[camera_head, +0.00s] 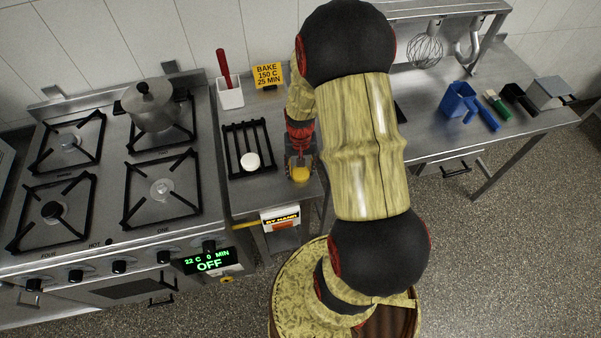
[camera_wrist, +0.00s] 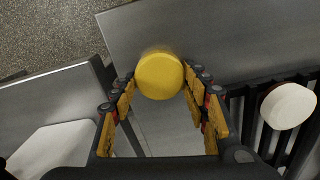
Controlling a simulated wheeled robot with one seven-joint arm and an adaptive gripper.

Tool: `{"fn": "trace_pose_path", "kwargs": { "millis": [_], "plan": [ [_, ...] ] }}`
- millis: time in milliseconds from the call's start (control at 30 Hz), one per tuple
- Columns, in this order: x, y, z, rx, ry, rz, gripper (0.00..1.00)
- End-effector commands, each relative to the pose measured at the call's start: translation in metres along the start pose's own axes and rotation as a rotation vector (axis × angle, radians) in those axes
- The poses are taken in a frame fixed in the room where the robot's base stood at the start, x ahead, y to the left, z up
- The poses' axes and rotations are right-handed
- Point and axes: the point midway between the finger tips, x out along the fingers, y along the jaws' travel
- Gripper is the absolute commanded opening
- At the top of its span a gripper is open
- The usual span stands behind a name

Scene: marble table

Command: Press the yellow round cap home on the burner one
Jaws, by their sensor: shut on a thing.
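The yellow round cap (camera_head: 300,174) is at my gripper (camera_head: 300,163), over the small steel side table right of the stove. In the wrist view the yellow cap (camera_wrist: 159,76) sits between the two fingertips, which are shut on it. Its height above the steel top is hard to tell. Burner one (camera_head: 162,188) is the front right burner of the stove, with the word ONE in front of it. Its pale round middle shows inside a black grate, with no yellow cap on it. My gripper is well to the right of it.
A white round cap (camera_head: 250,162) lies on a black rack (camera_head: 236,140) between the stove and my gripper; it also shows in the wrist view (camera_wrist: 288,105). A steel pot (camera_head: 152,106) stands on the back right burner. A white holder (camera_head: 230,95) stands behind the rack.

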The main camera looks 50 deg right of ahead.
Motion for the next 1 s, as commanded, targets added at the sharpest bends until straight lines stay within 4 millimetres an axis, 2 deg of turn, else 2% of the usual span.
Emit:
{"fn": "trace_pose_path", "kwargs": {
  "millis": [367,667,867,1000],
  "plan": [
    [0.0,0.0,0.0,0.0,0.0,0.0,0.18],
    [-0.002,0.0,0.0,0.0,0.001,0.0,0.18],
    [-0.018,0.0,-0.001,0.0,0.004,-0.001,0.18],
    [-0.041,-0.001,0.005,-0.001,0.003,-0.001,0.18]
  ]
}}
